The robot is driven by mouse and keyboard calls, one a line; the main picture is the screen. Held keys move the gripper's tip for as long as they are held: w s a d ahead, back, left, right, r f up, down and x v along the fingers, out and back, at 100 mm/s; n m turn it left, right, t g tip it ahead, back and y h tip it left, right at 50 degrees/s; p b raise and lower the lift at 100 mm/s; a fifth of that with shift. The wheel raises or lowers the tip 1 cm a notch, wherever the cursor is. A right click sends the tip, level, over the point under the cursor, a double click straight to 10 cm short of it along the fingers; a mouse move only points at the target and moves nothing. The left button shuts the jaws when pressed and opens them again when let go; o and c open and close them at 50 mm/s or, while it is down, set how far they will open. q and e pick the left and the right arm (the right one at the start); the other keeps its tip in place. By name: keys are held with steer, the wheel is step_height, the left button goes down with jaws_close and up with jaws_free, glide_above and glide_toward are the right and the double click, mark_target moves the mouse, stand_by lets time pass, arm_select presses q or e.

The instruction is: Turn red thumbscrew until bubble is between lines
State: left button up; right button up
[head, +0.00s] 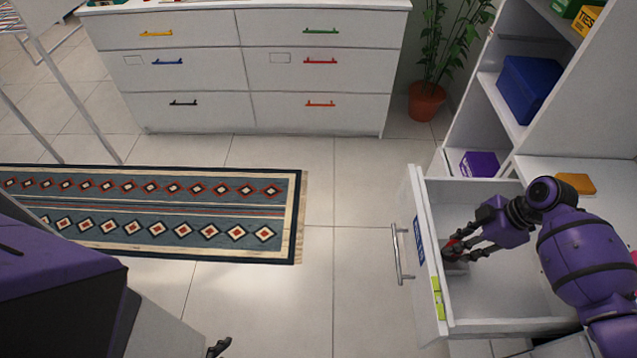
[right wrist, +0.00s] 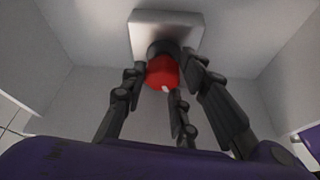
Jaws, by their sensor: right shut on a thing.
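The red thumbscrew (right wrist: 162,72) sits on a dark collar against a light grey block (right wrist: 190,22) inside the open drawer. My right gripper (right wrist: 160,88) is shut on the thumbscrew, its dark fingers around it, and a small white mark shows on the red knob. In the head view my right gripper (head: 458,250) reaches into the drawer near the inner side of its front, hiding most of the thumbscrew. A yellow-green level vial (head: 438,298) is on the drawer front's top edge; its bubble and lines are too small to read. A dark tip of my left gripper (head: 218,347) shows at the bottom edge.
The open white drawer (head: 500,325) has a metal handle (head: 399,254) and a blue label (head: 419,242). Shelves with a blue box (head: 530,88) and a purple box (head: 479,164) stand behind. An orange item (head: 576,183) lies on the white top.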

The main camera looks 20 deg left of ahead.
steer(key=shift+w+a+n+g+b, duration=0.25)
steer(key=shift+n+b, duration=0.4)
steer(key=shift+n, duration=0.35)
steer(key=n+b, duration=0.1)
steer(key=n+g+b, duration=0.1)
steer(key=n, duration=0.1)
steer(key=shift+w+a+n+h+b, duration=0.15)
steer(key=shift+n+h+b, duration=0.15)
steer(key=shift+h, duration=0.1)
steer(key=shift+a+n+g+b, duration=0.1)
steer(key=shift+n+g+b, duration=0.4)
steer(key=shift+n, duration=0.4)
steer(key=shift+a+n+h+b, duration=0.1)
steer(key=shift+n+h+b, duration=0.45)
steer(key=shift+n, duration=0.35)
steer(key=shift+a+r+n+g+h+b, duration=0.1)
steer(key=shift+n+g+h+b, duration=0.3)
steer(key=shift+n, duration=0.6)
arm_select(q)
step_height(320, 180, down, 7)
steer(key=s, duration=0.1)
steer(key=shift+d+g+b, duration=0.3)
steer(key=shift+d+b, duration=0.05)
steer(key=shift+d, duration=0.1)
arm_select(e)
steer(key=shift+n+h, duration=0.25)
steer(key=shift+n, duration=0.55)
